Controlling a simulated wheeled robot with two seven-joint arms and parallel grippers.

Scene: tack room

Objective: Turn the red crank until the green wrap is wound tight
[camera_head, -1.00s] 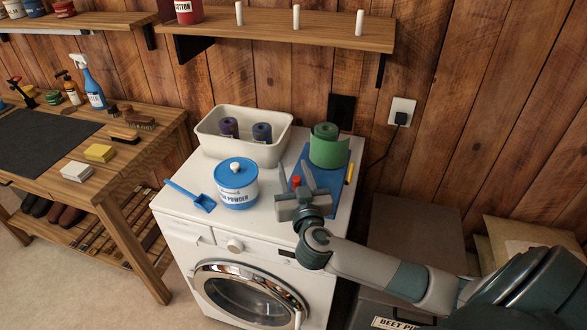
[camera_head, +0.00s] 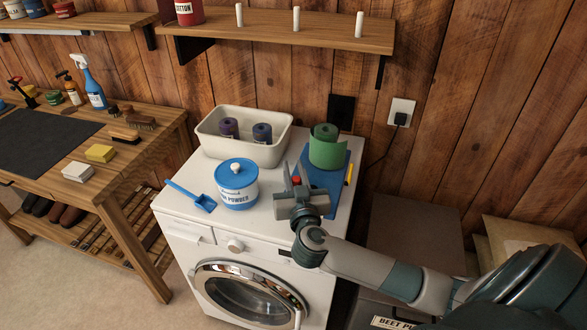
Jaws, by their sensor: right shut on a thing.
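The green wrap (camera_head: 325,147) is a roll standing at the back of a blue winder board (camera_head: 325,190) on the washing machine, with a loose flap at its right side. A small part of the red crank (camera_head: 296,180) shows at the board's left, between the fingers of my right gripper (camera_head: 294,180). My right gripper is shut on the crank; its body hides most of the crank and the board's front. A yellow piece (camera_head: 349,173) sits at the board's right edge. My left gripper is not in view.
A blue-lidded powder tub (camera_head: 237,185) and a blue scoop (camera_head: 192,196) are left of my right gripper on the white washing machine (camera_head: 180,205). A cream bin (camera_head: 215,146) with dark rolls stands behind. A wall outlet (camera_head: 401,112) with a cord is at the right.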

